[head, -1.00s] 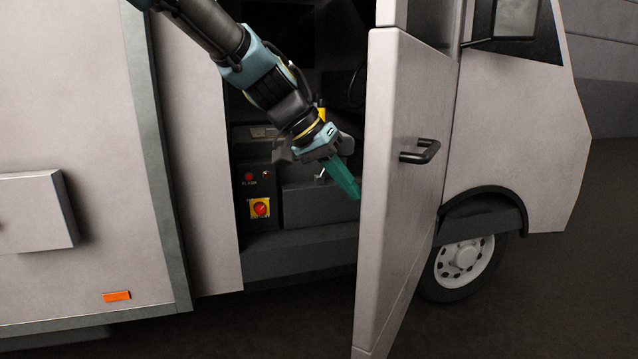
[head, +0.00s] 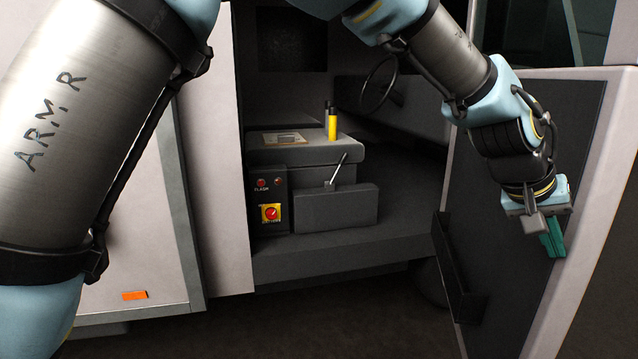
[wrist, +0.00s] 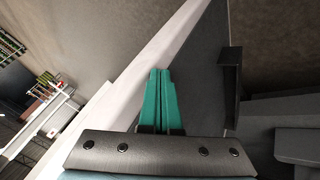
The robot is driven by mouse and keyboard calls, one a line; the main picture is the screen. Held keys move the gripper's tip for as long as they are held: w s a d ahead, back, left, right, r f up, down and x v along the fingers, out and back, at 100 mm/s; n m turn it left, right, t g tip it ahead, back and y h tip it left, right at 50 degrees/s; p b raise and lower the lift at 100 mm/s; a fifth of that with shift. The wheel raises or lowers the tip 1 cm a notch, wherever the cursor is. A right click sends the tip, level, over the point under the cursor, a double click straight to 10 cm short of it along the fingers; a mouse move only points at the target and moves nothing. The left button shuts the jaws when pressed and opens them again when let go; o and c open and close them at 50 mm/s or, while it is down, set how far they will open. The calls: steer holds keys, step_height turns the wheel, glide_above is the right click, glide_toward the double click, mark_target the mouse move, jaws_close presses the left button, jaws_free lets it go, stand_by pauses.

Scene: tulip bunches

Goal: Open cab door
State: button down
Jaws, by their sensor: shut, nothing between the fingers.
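The cab door (head: 590,165) stands wide open at the right of the head view, with its dark inner panel facing me and a pale edge. My gripper (head: 554,245) is at that inner panel, near the door's outer edge. Its green fingers are shut together and hold nothing. In the wrist view my gripper (wrist: 160,95) points along the dark panel (wrist: 205,75) beside the pale edge (wrist: 135,85). I cannot tell whether the fingertips touch the panel. The door's outer handle is hidden.
The open cab shows a grey console (head: 310,152), a yellow cylinder (head: 332,125), a lever (head: 338,170), a red rotary switch (head: 270,213) and a steering wheel (head: 379,85). The door has a dark inner pocket (head: 455,270). In the wrist view a distant shelf (wrist: 50,88) holds plants.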

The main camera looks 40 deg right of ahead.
mark_target(597, 236)
steer(key=s+d+p, duration=0.1)
steer(key=s+d, duration=0.3)
steer(key=s, duration=0.1)
steer(key=shift+s+d+p, duration=0.25)
steer(key=shift+d+p, duration=0.15)
steer(key=shift+w, duration=0.1)
